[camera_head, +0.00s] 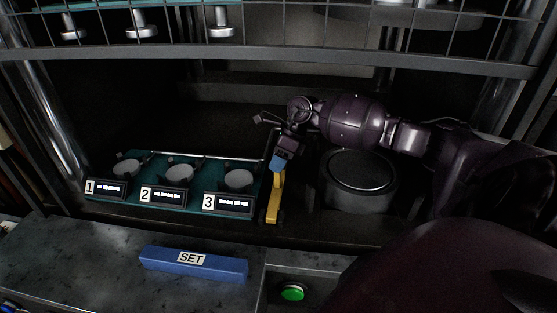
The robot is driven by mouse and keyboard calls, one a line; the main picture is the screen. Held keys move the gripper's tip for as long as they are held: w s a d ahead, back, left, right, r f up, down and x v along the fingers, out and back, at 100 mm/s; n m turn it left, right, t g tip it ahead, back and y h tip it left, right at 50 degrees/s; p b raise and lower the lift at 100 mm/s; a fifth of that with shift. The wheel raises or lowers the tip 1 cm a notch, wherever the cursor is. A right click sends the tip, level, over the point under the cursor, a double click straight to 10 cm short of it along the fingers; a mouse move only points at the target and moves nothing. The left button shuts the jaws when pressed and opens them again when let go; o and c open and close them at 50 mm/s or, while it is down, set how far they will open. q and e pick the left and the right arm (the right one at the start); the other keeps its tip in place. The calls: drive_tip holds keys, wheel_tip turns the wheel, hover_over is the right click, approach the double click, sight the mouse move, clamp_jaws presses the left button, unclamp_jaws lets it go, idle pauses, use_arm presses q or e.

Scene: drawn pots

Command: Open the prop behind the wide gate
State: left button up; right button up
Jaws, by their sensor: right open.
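The wide gate (300,63) is a barred grid with a grey bottom rail, raised across the top of the head view. Behind and below it is a dark bay. A yellow upright piece with a blue top, seemingly the prop (274,196), stands at the right end of a teal tray. My right arm reaches into the bay from the right. Its gripper (281,157) points down at the blue top and is open. I cannot tell whether the fingers touch the blue part. My left gripper is not in view.
The teal tray (200,207) holds three round grey pots behind labels 1, 2 and 3. A grey drum (360,200) stands under my right arm. In front are a blue SET bar (220,270) and a green button (292,292). Metal posts flank the bay.

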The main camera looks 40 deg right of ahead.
clamp_jaws()
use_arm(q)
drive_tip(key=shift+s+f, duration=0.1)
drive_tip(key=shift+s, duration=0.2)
use_arm(e)
drive_tip(key=shift+r, duration=0.1)
